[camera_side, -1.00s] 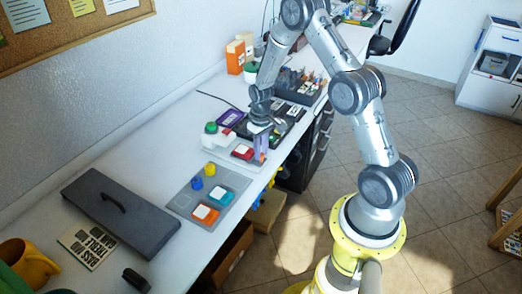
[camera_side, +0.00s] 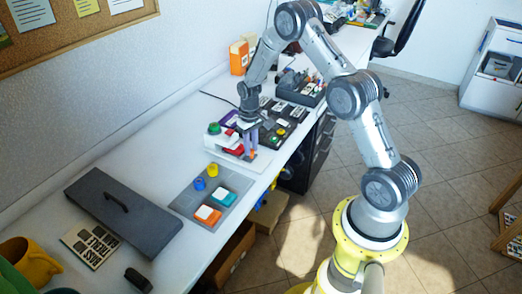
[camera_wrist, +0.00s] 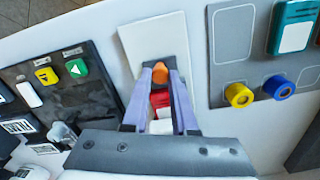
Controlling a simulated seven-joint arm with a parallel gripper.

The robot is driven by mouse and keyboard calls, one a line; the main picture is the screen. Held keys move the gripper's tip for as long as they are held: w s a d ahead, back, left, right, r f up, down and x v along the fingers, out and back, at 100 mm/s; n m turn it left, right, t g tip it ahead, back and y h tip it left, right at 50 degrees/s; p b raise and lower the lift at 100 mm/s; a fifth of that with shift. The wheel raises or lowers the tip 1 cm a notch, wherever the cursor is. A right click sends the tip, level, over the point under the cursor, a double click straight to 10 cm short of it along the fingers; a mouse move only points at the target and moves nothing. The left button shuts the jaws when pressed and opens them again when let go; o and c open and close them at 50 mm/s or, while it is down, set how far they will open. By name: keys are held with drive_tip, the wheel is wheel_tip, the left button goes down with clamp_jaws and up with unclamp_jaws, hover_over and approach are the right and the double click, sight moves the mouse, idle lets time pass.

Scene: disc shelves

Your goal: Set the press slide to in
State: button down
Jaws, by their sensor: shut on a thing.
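The press is a pale base on the bench, with a green knob (camera_side: 214,128) at its back left and a red block on the slide (camera_side: 232,149). In the wrist view I see the base plate (camera_wrist: 152,35), the red block (camera_wrist: 160,98) and an orange handle (camera_wrist: 160,72). My gripper (camera_wrist: 160,76) has two purple fingers, shut on the orange handle from either side. The far end of the slide is partly hidden by my gripper body.
A grey panel (camera_side: 183,207) with blue and yellow knobs and two rocker blocks lies to the left. A dark panel (camera_side: 268,138) with coloured buttons lies to the right. A dark grey lid (camera_side: 125,213) lies further left. Bare plate shows at the press's front.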

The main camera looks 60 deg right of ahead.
sight(243, 149)
drive_tip(key=shift+w+r, duration=0.1)
drive_tip(key=shift+w, duration=1.5)
drive_tip(key=c, duration=0.7)
unclamp_jaws()
drive_tip(key=shift+s, duration=0.1)
wheel_tip(243, 149, up, 14)
